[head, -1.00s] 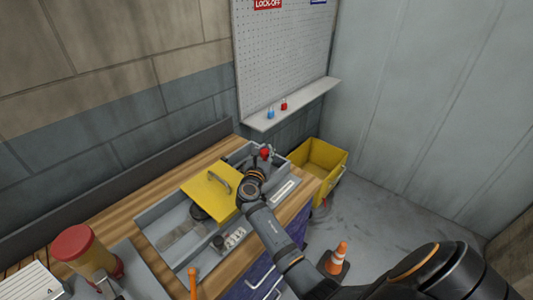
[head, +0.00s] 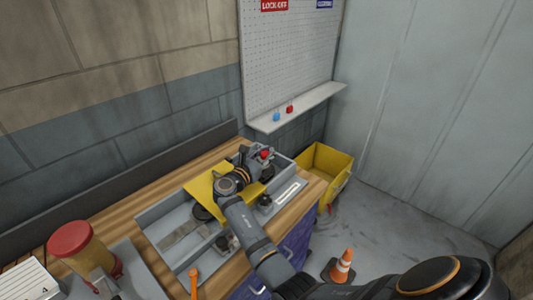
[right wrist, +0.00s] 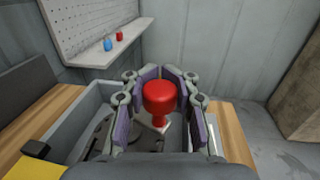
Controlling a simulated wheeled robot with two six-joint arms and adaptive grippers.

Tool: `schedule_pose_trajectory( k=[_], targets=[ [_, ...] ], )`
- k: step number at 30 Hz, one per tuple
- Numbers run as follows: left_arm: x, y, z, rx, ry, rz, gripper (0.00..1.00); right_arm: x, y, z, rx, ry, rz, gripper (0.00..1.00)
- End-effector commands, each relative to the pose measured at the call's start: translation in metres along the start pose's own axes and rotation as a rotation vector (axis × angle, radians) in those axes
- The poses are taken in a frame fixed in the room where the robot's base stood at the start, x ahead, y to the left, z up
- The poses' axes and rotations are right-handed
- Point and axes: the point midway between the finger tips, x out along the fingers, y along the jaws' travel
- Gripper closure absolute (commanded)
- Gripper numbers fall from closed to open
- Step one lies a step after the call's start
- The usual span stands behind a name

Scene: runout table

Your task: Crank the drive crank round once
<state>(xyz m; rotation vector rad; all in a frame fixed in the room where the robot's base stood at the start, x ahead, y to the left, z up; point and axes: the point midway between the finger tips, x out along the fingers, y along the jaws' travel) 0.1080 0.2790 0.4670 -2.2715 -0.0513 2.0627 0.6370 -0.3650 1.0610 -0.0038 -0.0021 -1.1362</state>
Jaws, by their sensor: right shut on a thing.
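The drive crank's red knob (head: 266,155) shows at the far right end of the grey runout unit, mostly behind my right gripper (head: 257,153). In the right wrist view the knob (right wrist: 159,97) stands upright between the two finger pads of my right gripper (right wrist: 160,90), which is shut on it. A narrower stem shows below the knob. Dark round metal parts (right wrist: 98,135) lie in the grey housing under it; the crank arm is mostly hidden by the gripper. My left gripper is not in view.
A yellow cover (head: 203,186) lies under my right forearm. A small black knob (head: 265,201) is beside the arm. A yellow bin (head: 324,165) stands past the table end, with a cone (head: 341,267) on the floor. A red-topped beacon-like cylinder (head: 79,250) stands front left.

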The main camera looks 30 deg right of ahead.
Motion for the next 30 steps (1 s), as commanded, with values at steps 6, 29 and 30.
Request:
schedule_pose_trajectory(
  k=[6,29,30],
  targets=[
    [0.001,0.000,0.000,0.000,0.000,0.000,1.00,-0.002,-0.003,-0.010,-0.010,0.015,-0.006,0.67],
    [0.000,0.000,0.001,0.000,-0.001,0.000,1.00,-0.001,-0.002,0.053,0.003,0.006,-0.004,0.47],
    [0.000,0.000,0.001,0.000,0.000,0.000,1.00,-0.001,-0.001,0.061,0.002,0.006,-0.004,0.47]
  ],
)
